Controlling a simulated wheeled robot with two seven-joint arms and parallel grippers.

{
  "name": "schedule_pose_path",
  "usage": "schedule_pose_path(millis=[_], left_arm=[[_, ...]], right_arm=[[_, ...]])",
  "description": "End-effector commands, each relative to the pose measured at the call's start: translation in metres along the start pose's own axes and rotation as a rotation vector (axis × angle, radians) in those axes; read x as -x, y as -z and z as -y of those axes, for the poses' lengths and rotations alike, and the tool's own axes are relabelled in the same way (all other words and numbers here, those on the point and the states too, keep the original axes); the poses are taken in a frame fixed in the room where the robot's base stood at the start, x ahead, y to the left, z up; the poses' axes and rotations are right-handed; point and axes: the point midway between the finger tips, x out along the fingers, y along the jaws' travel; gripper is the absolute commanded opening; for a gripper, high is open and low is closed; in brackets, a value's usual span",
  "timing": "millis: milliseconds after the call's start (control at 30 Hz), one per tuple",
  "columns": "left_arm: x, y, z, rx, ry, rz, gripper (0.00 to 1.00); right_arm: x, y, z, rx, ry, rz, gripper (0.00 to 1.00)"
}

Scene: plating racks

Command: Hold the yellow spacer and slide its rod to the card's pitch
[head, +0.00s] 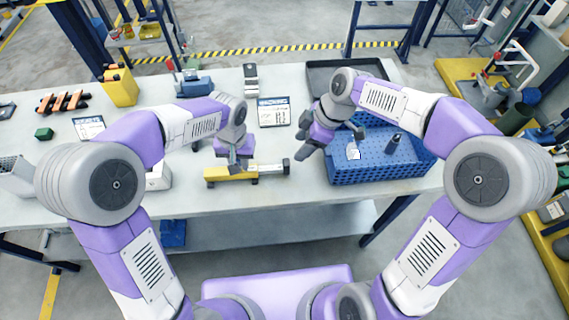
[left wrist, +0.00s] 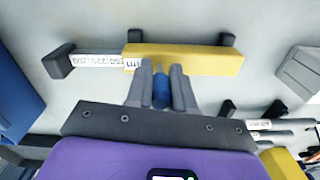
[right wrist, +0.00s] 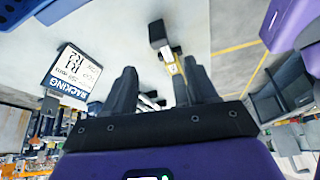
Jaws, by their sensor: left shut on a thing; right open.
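The yellow spacer (head: 230,172) lies across the front of the table. Its pale rod (head: 272,168) sticks out to the right, ending in a dark block (head: 285,165). In the left wrist view the yellow body (left wrist: 205,58) and the rod's number scale (left wrist: 102,60) show. My left gripper (head: 238,160) is shut on the spacer, with a blue part (left wrist: 160,90) between its fingers. My right gripper (head: 308,140) is open and empty, above and right of the rod. The right wrist view shows a dark end block (right wrist: 158,34) beyond its fingers (right wrist: 160,90). A printed card (head: 273,111) lies behind, also in the right wrist view (right wrist: 72,72).
A blue crate (head: 380,173) with items stands just right of my right gripper. A black tray (head: 325,72) lies behind it.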

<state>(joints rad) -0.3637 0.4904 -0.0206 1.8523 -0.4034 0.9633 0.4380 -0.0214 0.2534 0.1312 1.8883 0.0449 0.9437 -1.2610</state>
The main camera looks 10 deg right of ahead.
Motion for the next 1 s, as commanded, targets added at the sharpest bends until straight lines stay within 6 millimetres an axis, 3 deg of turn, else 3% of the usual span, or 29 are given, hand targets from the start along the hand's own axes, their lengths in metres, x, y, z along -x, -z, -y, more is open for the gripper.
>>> schedule_pose_path(millis=[100, 267, 700, 1000], left_arm=[[-0.001, 0.000, 0.000, 0.000, 0.001, 0.001, 0.00], [-0.001, 0.000, 0.000, 0.000, 0.001, 0.000, 0.00], [-0.001, 0.000, 0.000, 0.000, 0.001, 0.001, 0.00], [-0.001, 0.000, 0.000, 0.000, 0.001, 0.000, 0.00]], right_arm=[[-0.002, 0.003, -0.004, 0.124, 0.030, 0.028, 0.57], [-0.009, 0.003, -0.004, 0.182, 0.044, 0.041, 0.57], [-0.091, 0.000, 0.000, 0.179, 0.046, 0.040, 0.57], [-0.120, -0.002, 0.000, 0.177, 0.041, 0.039, 0.57]])
